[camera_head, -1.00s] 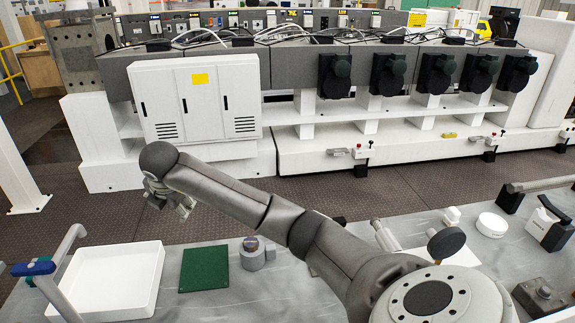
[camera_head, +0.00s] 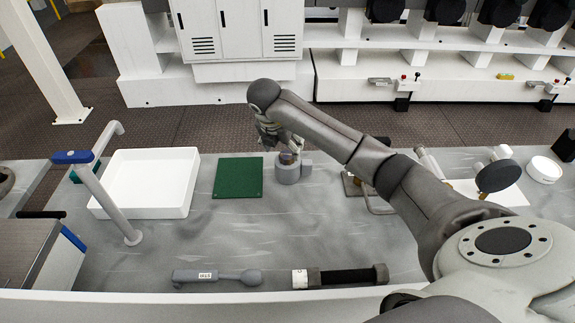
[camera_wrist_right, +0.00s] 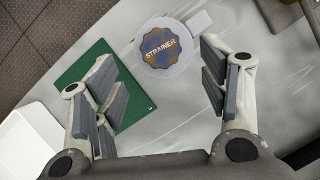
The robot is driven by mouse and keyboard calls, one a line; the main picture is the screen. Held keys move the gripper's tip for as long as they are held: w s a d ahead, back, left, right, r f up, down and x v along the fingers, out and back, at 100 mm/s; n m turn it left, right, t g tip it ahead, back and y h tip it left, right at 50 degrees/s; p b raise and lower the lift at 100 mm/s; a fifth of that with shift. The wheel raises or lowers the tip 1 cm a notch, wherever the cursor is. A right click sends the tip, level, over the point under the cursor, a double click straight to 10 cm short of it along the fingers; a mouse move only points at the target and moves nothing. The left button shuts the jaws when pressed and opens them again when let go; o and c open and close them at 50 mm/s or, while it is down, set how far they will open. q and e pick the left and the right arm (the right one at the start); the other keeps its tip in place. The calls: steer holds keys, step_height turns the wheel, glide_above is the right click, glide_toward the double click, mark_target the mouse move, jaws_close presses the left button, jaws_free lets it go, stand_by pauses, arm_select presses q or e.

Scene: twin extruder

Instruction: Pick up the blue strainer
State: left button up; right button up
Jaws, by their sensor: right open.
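The blue strainer is a round, scalloped blue and brown disc (camera_wrist_right: 160,47) marked "STRAINER" in the right wrist view. It sits on a round grey holder (camera_wrist_right: 178,69). In the head view the strainer (camera_head: 287,158) shows small on top of the grey holder (camera_head: 288,174), partly behind my fingers. My right gripper (camera_head: 284,146) hangs just above and beside it. In the wrist view my right gripper (camera_wrist_right: 160,66) is open and empty, with the strainer between its spread fingers toward the far side. Contact is not visible. My left gripper is not in view.
A green plate (camera_head: 238,177) and white tray (camera_head: 146,183) lie left of the holder. A grey tool (camera_head: 218,276) and a black-handled tool (camera_head: 340,277) lie near the front edge. A metal stand (camera_head: 372,192) is close on the right. The middle table is clear.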

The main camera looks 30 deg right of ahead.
mark_target(287, 154)
steer(key=b+x, duration=0.3)
steer(key=x, duration=0.1)
steer(key=shift+d+f, duration=0.15)
steer(key=shift+f, duration=0.05)
steer(key=shift+w+d+f, duration=0.1)
steer(key=shift+f, duration=0.05)
steer(key=shift+c, duration=0.3)
steer(key=c, duration=1.1)
steer(key=shift+o, duration=0.2)
